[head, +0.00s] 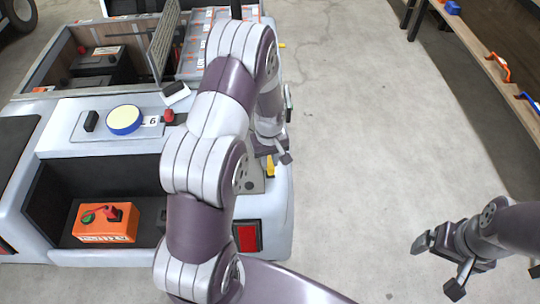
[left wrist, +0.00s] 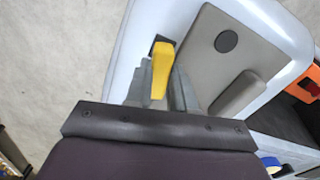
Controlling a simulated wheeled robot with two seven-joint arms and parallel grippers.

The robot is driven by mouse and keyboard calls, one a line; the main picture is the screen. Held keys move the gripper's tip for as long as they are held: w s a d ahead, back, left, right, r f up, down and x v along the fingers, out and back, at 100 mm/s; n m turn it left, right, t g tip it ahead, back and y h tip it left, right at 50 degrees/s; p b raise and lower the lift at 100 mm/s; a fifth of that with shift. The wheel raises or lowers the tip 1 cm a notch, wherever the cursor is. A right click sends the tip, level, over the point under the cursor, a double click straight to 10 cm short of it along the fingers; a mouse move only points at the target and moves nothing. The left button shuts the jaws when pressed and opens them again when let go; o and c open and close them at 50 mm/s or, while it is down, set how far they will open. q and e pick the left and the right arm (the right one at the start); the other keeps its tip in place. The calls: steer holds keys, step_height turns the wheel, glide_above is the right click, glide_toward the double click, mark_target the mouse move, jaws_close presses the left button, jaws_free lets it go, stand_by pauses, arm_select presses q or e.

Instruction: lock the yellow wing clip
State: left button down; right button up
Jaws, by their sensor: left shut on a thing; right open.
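The yellow wing clip (head: 270,165) is at the right rear corner of the white cart (head: 283,210), partly hidden by my left arm in the head view. In the left wrist view the yellow wing clip (left wrist: 161,72) stands between the fingers of my left gripper (left wrist: 155,92), next to a grey plate with a dark round spot. My left gripper (head: 275,157) is shut on the clip. My right gripper (head: 438,267) is open and empty, over the floor at the lower right, well away from the cart.
An orange box (head: 105,223) sits in the cart's dark bay. A wooden bench (head: 490,60) with tools stands at the upper right. Clear concrete floor lies between cart and bench.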

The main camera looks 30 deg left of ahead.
arm_select(q)
steer(key=n+p, duration=0.2)
steer(key=n, duration=0.1)
steer(key=shift+s+a+r+n, duration=0.1)
steer(key=shift+s+r+n, duration=0.1)
steer(key=shift+n, duration=0.1)
steer(key=n+p, duration=0.2)
steer(key=n, duration=0.1)
steer(key=shift+s+a+n, duration=0.1)
steer(key=shift+s+n, duration=0.05)
steer(key=shift+n, duration=0.15)
steer(key=n+p, duration=0.1)
steer(key=n, duration=0.3)
steer(key=shift+s+n+p, duration=0.2)
steer(key=shift+n+p, duration=0.1)
steer(key=shift+p, duration=0.1)
steer(key=shift+s+f+n+p, duration=0.15)
steer(key=shift+n+p, duration=0.35)
steer(key=shift+n, duration=1.2)
steer(key=c, duration=1)
jaws_free()
steer(key=shift+o, duration=0.2)
